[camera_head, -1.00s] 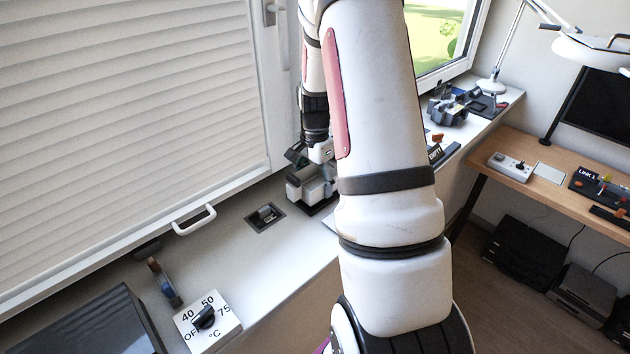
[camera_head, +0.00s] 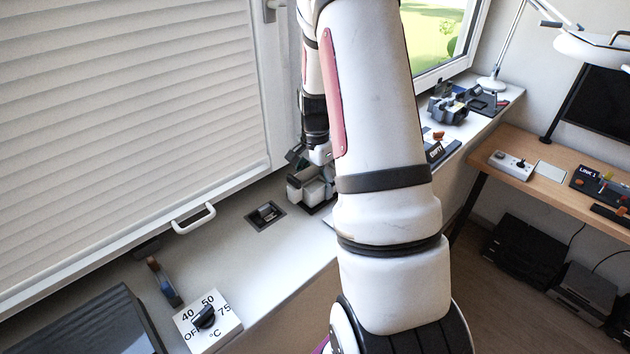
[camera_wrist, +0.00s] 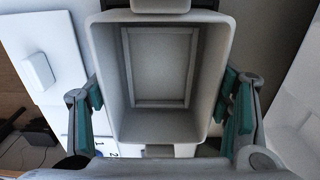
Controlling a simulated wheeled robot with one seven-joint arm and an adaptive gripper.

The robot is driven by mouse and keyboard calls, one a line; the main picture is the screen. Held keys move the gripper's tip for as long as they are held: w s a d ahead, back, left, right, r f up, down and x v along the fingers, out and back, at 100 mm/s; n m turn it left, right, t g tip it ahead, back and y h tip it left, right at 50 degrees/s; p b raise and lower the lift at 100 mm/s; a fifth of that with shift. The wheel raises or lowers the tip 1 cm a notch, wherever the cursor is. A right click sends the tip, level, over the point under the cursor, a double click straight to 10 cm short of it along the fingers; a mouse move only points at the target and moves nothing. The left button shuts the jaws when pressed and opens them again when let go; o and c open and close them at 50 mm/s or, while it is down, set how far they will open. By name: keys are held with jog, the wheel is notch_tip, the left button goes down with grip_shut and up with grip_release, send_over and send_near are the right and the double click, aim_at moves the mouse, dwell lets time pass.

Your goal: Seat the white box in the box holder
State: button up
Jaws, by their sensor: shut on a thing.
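The white box (camera_wrist: 160,65) is open-topped and fills the middle of the wrist view; its inside is empty. My gripper (camera_wrist: 162,110) has a teal-padded finger on each side of it and is shut on its side walls. In the head view, the box (camera_head: 312,190) is low over the window sill, under my gripper (camera_head: 313,166), and looks roughly upright. Dark parts show around and below the box, but I cannot pick out the box holder for sure. The box's underside is hidden, so I cannot tell whether it is seated.
A dark square recessed fitting (camera_head: 265,215) lies on the sill left of the box. A dial plate (camera_head: 207,321) is nearer the front, and a white handle (camera_head: 194,219) juts from the shutter. Grey fixtures (camera_head: 449,109) stand farther along the sill.

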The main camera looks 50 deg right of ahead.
jog(key=shift+f, duration=0.35)
jog(key=o, duration=1.5)
jog(key=shift+c, duration=0.2)
notch_tip(320, 180, up, 12)
jog(key=shift+c, duration=0.3)
notch_tip(320, 180, up, 9)
jog(key=p, duration=0.2)
jog(key=shift+p, duration=0.4)
